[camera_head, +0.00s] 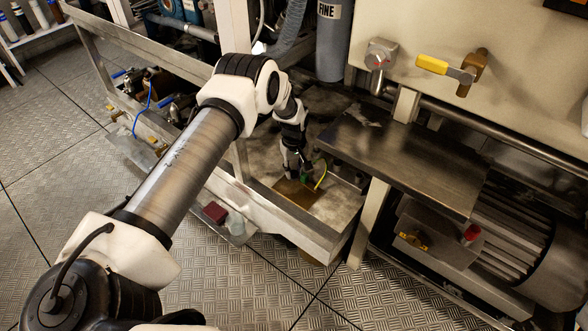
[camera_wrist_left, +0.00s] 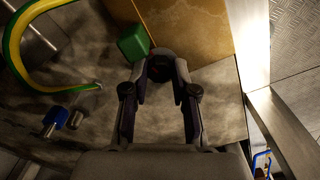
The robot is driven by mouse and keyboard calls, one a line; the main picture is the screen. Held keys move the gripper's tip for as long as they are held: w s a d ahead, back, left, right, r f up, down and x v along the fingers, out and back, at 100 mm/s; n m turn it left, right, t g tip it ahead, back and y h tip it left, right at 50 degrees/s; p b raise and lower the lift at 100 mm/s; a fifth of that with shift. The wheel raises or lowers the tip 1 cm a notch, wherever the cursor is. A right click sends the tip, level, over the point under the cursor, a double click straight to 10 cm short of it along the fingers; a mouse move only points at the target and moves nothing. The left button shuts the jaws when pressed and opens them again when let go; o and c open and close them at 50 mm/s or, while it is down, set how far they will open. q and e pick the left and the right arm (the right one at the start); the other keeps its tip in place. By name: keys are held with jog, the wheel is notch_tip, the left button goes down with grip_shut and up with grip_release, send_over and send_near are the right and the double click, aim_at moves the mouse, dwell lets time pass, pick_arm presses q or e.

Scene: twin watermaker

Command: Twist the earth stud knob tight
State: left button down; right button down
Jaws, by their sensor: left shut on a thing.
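My left gripper (camera_head: 297,174) reaches down into the metal tray of the frame. In the left wrist view its fingers (camera_wrist_left: 160,80) are closed around a dark round knob (camera_wrist_left: 160,62), which I take to be the earth stud knob. The fingers cover its sides, and the stud under it is hidden. A green-and-yellow earth cable (camera_head: 321,176) curves beside the gripper; it also shows in the left wrist view (camera_wrist_left: 14,50), its end lying left of the fingers. My right gripper is not in view.
A green block (camera_wrist_left: 133,43) sits close to the left fingertip. A brass-coloured plate (camera_wrist_left: 185,28) lies beyond the knob. Two small metal fittings (camera_wrist_left: 56,120) stand to the left. A steel shelf (camera_head: 405,155) overhangs right of the gripper, and the tray's front rail (camera_head: 285,222) is near.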

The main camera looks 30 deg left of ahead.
aim_at(294, 172)
pick_arm(q)
jog(key=shift+m, duration=0.5)
jog(key=c, duration=0.9)
grip_release()
notch_tip(294, 172, up, 12)
jog(key=shift+f, duration=0.1)
